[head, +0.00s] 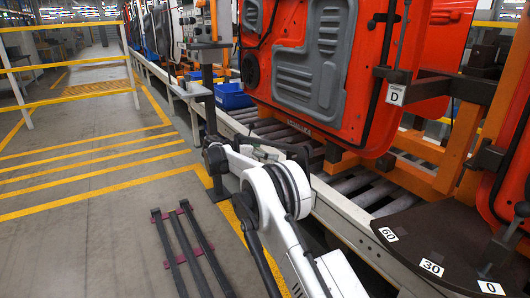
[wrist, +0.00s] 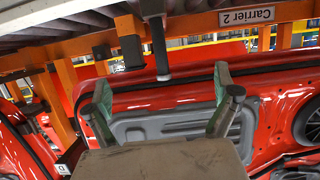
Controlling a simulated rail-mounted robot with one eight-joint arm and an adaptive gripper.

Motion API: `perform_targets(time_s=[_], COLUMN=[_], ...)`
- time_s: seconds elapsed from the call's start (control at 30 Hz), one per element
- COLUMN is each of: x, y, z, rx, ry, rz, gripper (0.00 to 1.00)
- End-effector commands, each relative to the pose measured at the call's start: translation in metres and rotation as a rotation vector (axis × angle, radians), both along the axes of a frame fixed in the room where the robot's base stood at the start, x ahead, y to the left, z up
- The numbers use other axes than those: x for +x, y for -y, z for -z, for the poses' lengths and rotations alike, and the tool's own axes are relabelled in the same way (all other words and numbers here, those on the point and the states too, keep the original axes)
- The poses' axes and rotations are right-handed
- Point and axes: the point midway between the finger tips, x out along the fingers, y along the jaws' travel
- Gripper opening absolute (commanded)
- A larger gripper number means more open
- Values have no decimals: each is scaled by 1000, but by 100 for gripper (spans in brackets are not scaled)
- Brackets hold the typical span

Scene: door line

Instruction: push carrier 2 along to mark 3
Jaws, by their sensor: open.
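In the wrist view, which is upside down, the orange beam of carrier 2 (wrist: 288,12) runs along the top with a white "Carrier 2" label (wrist: 247,16). A red door with a grey inner panel (wrist: 165,128) hangs on it. My gripper (wrist: 163,84) is open, its two greenish fingers wide apart in front of the door. A dark upright bar (wrist: 160,48) shows between the fingers; I cannot tell whether either finger touches anything. In the head view, my white arm reaches toward the line, and the fingers cannot be made out. No mark 3 can be made out.
The roller conveyor (head: 350,182) runs along the line under red doors. A dark plate (head: 420,240) marked 60, 30 and 0 is at lower right. Blue bins (head: 232,96) stand behind.

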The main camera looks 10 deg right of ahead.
Motion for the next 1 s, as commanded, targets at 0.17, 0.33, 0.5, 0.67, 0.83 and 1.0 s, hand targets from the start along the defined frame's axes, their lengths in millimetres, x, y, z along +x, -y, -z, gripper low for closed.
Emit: perform_targets(time_s=[0.17,0.33,0.5,0.67,0.83,1.0], x=[7,15,23,31,38,43], y=[18,37,55,74,90,101], z=[6,12,19,25,30,34], rx=[1,0,0,0,0,0], ry=[-1,-2,-2,-2,-2,-2], rz=[2,2,1,2,2,-1], gripper=[95,95,95,95,95,95])
